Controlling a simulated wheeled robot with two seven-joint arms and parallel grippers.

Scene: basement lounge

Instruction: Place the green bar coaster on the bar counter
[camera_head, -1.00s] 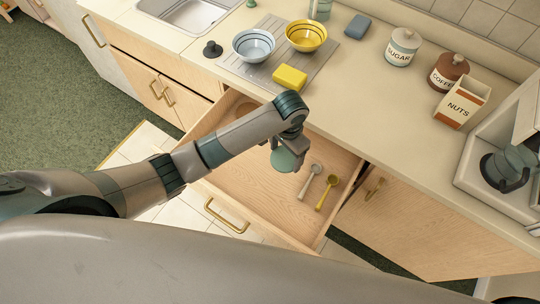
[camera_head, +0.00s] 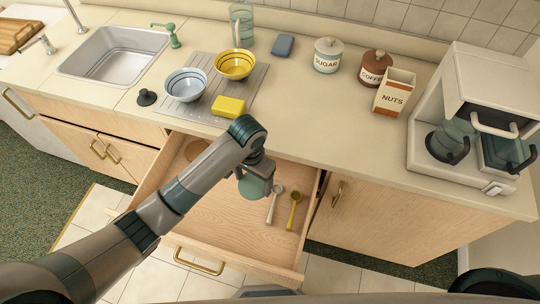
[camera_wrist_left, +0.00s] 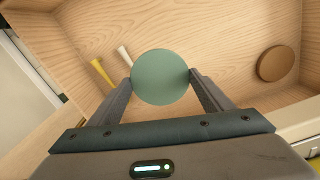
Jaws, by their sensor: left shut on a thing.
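The green bar coaster (camera_head: 252,188) is a round, flat, muted green disc. My left gripper (camera_head: 255,178) is shut on it and holds it over the open drawer (camera_head: 225,240). In the left wrist view the coaster (camera_wrist_left: 160,77) sits between the two fingertips, gripped at its left and right edges. The bar counter (camera_head: 310,145) is the long cream worktop behind and above the drawer. My right gripper is not in view.
In the drawer lie a pale spoon (camera_head: 274,203), a yellow spoon (camera_head: 294,209) and a brown disc (camera_wrist_left: 276,63). The counter holds bowls, a yellow sponge (camera_head: 228,106), canisters, a nuts box (camera_head: 394,93) and a coffee maker (camera_head: 470,110). The counter's front middle is clear.

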